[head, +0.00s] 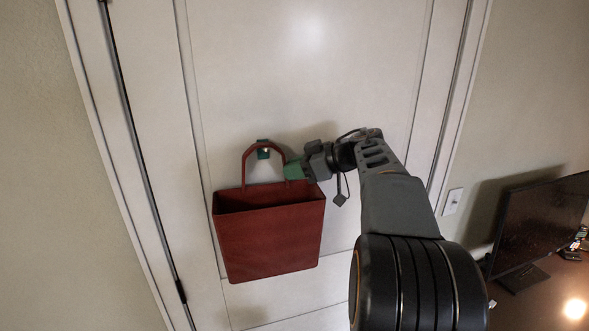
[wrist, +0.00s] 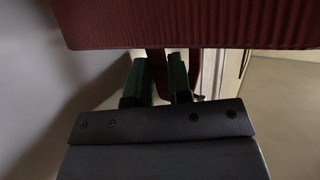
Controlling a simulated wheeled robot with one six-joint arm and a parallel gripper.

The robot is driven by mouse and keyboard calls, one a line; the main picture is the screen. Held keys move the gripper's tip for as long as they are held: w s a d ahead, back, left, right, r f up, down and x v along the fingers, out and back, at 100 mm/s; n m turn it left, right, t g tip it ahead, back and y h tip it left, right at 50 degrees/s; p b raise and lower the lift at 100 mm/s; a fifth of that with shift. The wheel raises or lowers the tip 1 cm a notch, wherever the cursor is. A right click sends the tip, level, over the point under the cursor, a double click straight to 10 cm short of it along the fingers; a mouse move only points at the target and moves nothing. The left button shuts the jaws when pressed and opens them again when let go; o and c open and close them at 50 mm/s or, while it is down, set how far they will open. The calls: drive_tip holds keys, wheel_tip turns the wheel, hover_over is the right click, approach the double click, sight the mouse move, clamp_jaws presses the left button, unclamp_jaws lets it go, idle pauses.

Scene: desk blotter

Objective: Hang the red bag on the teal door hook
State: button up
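The red bag (head: 268,238) is upright in front of the white door, its open top up and its handle arched above it. The teal door hook (head: 263,153) shows inside the top of the handle arch, and part of its plate shows above. I cannot tell whether the handle rests on the hook. My gripper (head: 294,169), with green fingers, is at the right leg of the handle. In the wrist view the fingers (wrist: 160,78) stand close on either side of a red strap, shut on it. The bag's body (wrist: 190,22) fills the top of that view.
The white door (head: 310,90) stands behind the bag, with its frame on both sides. A light switch (head: 452,201) is on the wall at the right. A monitor (head: 540,225) stands on a brown desk (head: 550,290) at the far right. The door's upper area is clear.

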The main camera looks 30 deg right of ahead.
drive_tip(key=o, duration=0.3)
drive_tip(key=shift+o, duration=0.2)
